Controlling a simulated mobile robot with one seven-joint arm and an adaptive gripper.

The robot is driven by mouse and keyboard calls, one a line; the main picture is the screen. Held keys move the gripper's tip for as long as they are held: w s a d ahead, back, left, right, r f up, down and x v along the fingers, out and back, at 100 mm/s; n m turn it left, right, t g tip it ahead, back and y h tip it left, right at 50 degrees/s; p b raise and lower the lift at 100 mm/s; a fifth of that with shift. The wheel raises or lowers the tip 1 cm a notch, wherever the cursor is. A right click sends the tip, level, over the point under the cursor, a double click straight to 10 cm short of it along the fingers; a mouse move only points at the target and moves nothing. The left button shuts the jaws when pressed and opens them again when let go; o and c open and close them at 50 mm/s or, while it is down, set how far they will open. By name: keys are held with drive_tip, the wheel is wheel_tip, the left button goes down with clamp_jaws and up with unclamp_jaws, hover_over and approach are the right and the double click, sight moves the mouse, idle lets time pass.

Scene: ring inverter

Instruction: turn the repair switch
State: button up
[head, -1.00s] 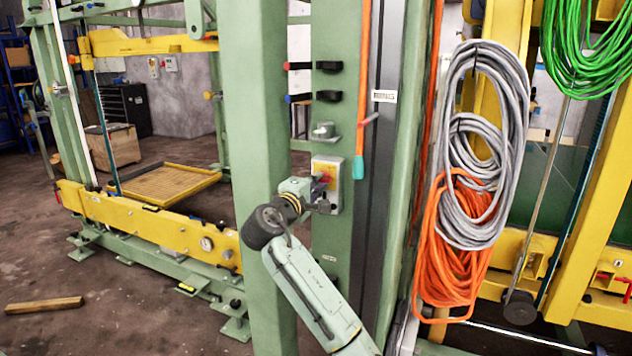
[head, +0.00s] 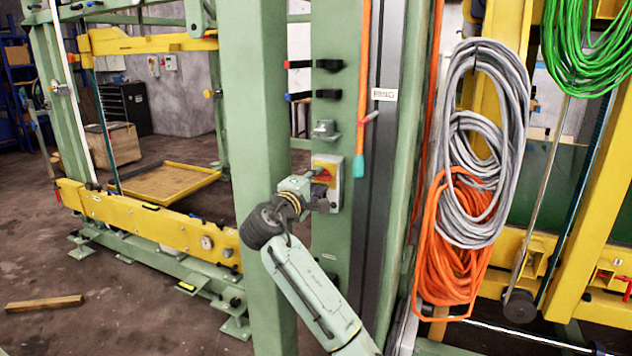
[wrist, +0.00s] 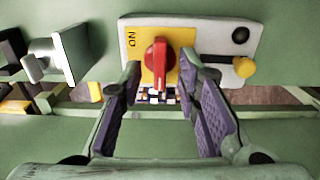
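The repair switch is a red knob (wrist: 159,62) on a yellow plate marked ON, set in a pale grey switch box (wrist: 215,36). In the wrist view the knob stands roughly vertical. My gripper (wrist: 160,76) is open, with one purple-padded finger to each side of the knob. Gaps show between the fingers and the knob; I cannot tell how far the tips reach along its depth. In the head view the switch box (head: 333,163) is on a green post, with my gripper (head: 323,194) close in front of its lower part.
A green column (head: 255,130) stands just left of the switch, close to my wrist. A grey round-topped fitting (head: 324,130) is above the box, and an orange cable (head: 361,120) hangs to its right. Grey and orange cable coils (head: 465,240) hang farther right.

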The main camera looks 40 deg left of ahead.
drive_tip(key=v, duration=1.1)
drive_tip(key=shift+s, duration=0.35)
drive_tip(key=shift+d, duration=0.15)
